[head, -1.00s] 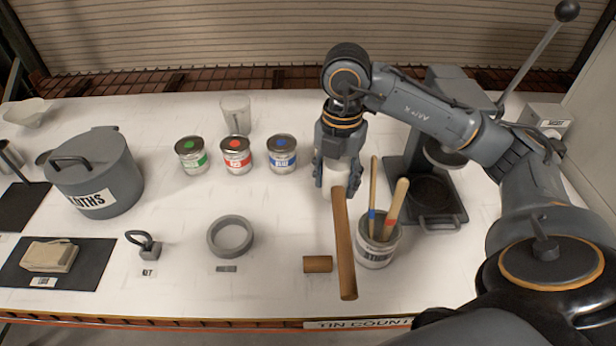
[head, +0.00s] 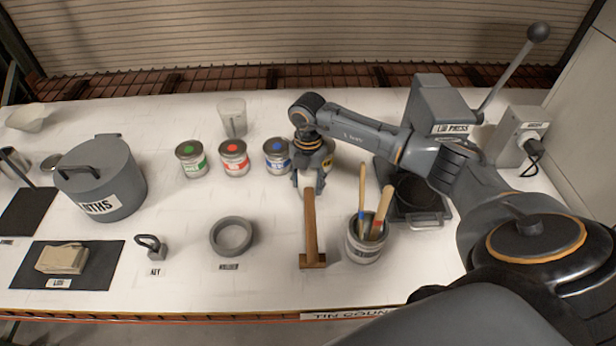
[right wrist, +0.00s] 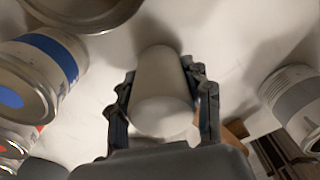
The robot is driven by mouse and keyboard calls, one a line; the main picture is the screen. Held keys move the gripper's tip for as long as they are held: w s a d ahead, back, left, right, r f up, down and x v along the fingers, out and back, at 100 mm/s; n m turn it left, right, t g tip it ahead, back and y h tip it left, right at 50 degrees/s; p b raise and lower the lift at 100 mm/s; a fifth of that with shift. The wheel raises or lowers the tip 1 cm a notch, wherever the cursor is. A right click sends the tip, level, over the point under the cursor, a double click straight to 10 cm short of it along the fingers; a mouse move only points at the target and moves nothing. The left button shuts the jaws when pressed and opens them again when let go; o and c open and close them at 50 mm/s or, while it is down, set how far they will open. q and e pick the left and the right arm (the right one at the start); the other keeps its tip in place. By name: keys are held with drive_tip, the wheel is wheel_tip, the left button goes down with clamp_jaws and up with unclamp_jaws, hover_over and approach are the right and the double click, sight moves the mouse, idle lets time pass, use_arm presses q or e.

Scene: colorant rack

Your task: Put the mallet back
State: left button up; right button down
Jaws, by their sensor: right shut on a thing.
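The handle points toward the near edge. My left gripper is not in view.
Close left of my right gripper stands the blue-marked can (head: 278,156), with red (head: 234,158) and green (head: 191,160) ones beyond. Right of the handle is a tin (head: 365,247) with stirring sticks. A grey ring (head: 231,236) lies left. A press (head: 440,105) stands behind right.

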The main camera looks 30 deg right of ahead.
drive_tip(key=shift+f, duration=0.2)
drive_tip(key=c, duration=0.8)
unclamp_jaws()
drive_tip(key=shift+c, duration=0.2)
drive_tip(key=shift+o, duration=1.2)
drive_tip(key=shift+s, duration=0.1)
drive_tip(key=shift+r, duration=0.2)
drive_tip(key=shift+r+b, duration=0.25)
drive_tip(key=shift+b, duration=0.05)
drive_tip(key=r+b, duration=0.2)
drive_tip(key=r, duration=0.3)
drive_tip(key=r+b, duration=0.1)
drive_tip(key=r, duration=0.5)
drive_tip(key=shift+w+d+r+b, duration=0.15)
drive_tip(key=shift+w+r+b, duration=0.1)
drive_tip(key=shift+b, duration=0.15)
